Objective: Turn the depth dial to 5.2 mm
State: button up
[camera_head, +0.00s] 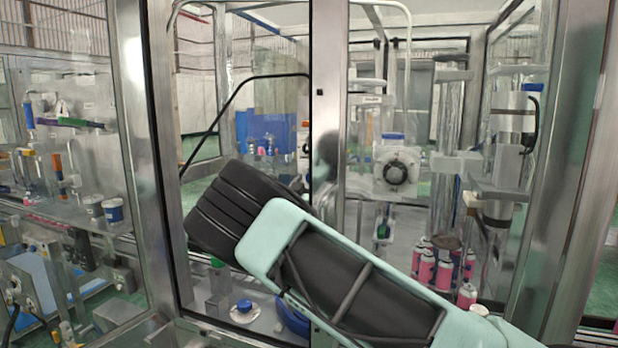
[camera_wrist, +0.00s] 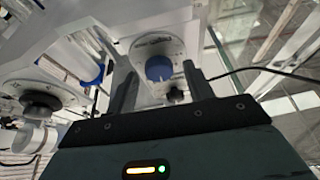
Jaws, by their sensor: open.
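In the wrist view, a blue round knob (camera_wrist: 158,68) on a pale round plate shows between the two dark fingers of my gripper (camera_wrist: 160,73). The fingers are apart, one on each side of the knob; I cannot tell whether they touch it. A black knob (camera_wrist: 41,104) on a white round mount is at the left of the wrist view. In the head view, a black round dial (camera_head: 395,172) is on the front of a white box, right of centre. No scale or reading is legible, so I cannot tell which knob is the depth dial. My gripper cannot be made out in the head view.
A metal frame post (camera_head: 326,140) stands upright mid-picture, with clear panels around the machine. Several pink cans (camera_head: 427,268) stand below the dial at right. A thin black cable (camera_wrist: 270,70) runs across the right of the wrist view.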

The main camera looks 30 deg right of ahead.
jog(key=shift+w+d+r, duration=0.1)
jog(key=shift+d, duration=0.1)
jog(key=c, duration=1)
jog(key=shift+f+m+g+b, duration=0.2)
jog(key=shift+m+g+b, duration=0.1)
jog(key=shift+b, duration=0.25)
jog(key=shift+w+a+r+m+g+h+b, duration=0.1)
jog(key=shift+m+g+h+b, duration=0.2)
jog(key=shift+m+g+b, duration=1.15)
jog(key=shift+m+g+h+b, duration=0.3)
jog(key=shift+m+g+b, duration=0.05)
jog(key=shift+m+b, duration=2.25)
jog(key=shift+w+a+r+m+g+h+b, duration=0.1)
jog(key=shift+m+g+h+b, duration=0.2)
jog(key=shift+m+g+b, duration=1.15)
jog(key=shift+m+t+b, duration=0.55)
jog(key=shift+m+b, duration=0.05)
jog(key=shift+b, duration=0.15)
